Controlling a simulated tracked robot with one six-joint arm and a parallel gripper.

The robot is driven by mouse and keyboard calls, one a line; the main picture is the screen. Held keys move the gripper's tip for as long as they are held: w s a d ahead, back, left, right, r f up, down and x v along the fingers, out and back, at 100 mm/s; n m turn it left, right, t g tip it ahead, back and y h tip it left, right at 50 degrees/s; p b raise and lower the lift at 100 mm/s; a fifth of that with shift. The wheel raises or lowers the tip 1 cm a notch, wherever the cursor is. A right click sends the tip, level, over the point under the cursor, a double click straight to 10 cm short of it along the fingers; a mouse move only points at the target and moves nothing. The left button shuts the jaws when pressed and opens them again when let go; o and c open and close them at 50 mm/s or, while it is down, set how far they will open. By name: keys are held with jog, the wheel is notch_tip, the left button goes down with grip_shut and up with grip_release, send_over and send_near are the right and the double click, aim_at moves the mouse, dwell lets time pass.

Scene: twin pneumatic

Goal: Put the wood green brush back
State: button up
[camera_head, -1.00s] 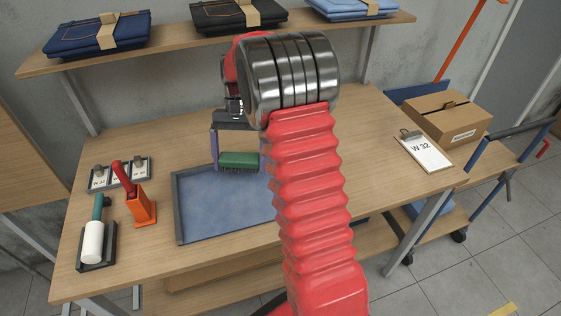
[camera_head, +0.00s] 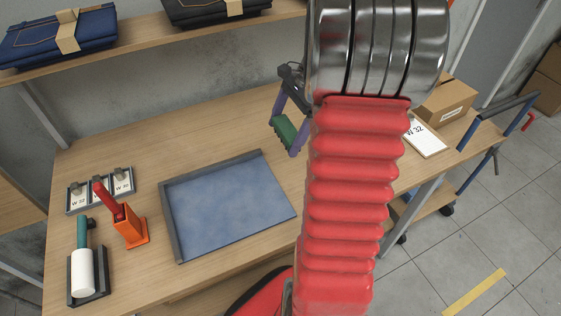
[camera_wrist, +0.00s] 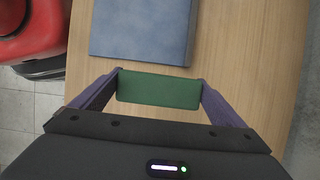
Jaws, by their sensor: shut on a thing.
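The green brush (camera_head: 285,130) is held between the purple fingers of my gripper (camera_head: 283,125), above the table to the right of the blue mat tray. In the wrist view the green brush (camera_wrist: 158,90) spans the gap between both fingers, and my gripper (camera_wrist: 160,90) is shut on its two ends. Its bristles are hidden in the wrist view. My red arm and metal wrist hide part of the table behind them.
The blue mat tray (camera_head: 170,222) with a grey rim lies empty on the wooden table (camera_head: 130,160). An orange holder (camera_head: 130,228) with a red-handled tool and a dark tray (camera_head: 103,290) with a lint roller stand at left.

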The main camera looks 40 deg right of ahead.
jog(key=shift+w+a, duration=0.15)
jog(key=shift+f, duration=0.1)
jog(key=shift+f, duration=3)
jog(key=shift+f, duration=0.1)
jog(key=shift+f, duration=1.8)
jog(key=shift+f, duration=0.1)
jog(key=o, duration=1.1)
